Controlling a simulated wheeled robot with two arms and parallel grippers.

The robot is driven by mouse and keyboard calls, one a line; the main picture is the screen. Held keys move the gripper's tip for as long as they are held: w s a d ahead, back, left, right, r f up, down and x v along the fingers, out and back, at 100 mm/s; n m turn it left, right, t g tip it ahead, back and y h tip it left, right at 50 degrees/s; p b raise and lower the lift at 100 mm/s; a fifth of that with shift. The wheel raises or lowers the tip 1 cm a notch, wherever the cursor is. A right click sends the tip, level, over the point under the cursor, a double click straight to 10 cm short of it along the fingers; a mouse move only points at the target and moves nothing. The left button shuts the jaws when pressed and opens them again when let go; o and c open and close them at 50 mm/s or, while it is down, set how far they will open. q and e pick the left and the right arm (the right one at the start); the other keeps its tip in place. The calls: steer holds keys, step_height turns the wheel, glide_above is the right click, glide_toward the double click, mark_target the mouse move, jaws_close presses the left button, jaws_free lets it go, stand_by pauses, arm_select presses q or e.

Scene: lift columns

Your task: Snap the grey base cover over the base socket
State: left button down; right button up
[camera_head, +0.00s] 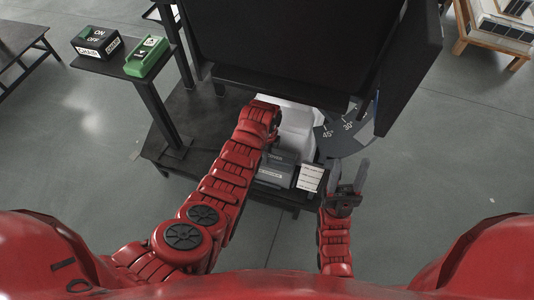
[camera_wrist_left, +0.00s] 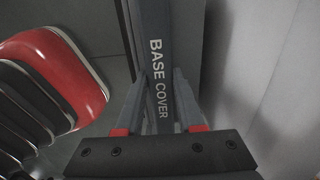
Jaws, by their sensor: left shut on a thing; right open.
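The grey base cover (camera_wrist_left: 157,60), a long dark-grey piece lettered BASE COVER, shows in the left wrist view. My left gripper (camera_wrist_left: 170,95) is shut on it, with one finger on each side. In the head view my left arm reaches to the white column under the large black panel, and its fingers are hidden there. My right gripper (camera_head: 348,180) is open and empty, right of the white-labelled block. I cannot make out the base socket; the arm and black panel hide part of that area.
A grey box (camera_head: 277,170) and a white-labelled block (camera_head: 310,178) sit on the low dark table near the white column (camera_head: 296,130). An angle dial (camera_head: 345,132) is to the right. A black panel (camera_head: 300,40) overhangs. A side stand holds an ON/OFF box (camera_head: 96,43) and a green device (camera_head: 147,56).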

arm_select(q)
jaws_free()
steer(key=shift+f, duration=0.1)
stand_by(0.5)
stand_by(0.3)
steer(key=shift+r+p, duration=1.05)
steer(key=shift+r, duration=0.55)
steer(key=shift+r+p, duration=1.5)
steer(key=shift+r, duration=1.2)
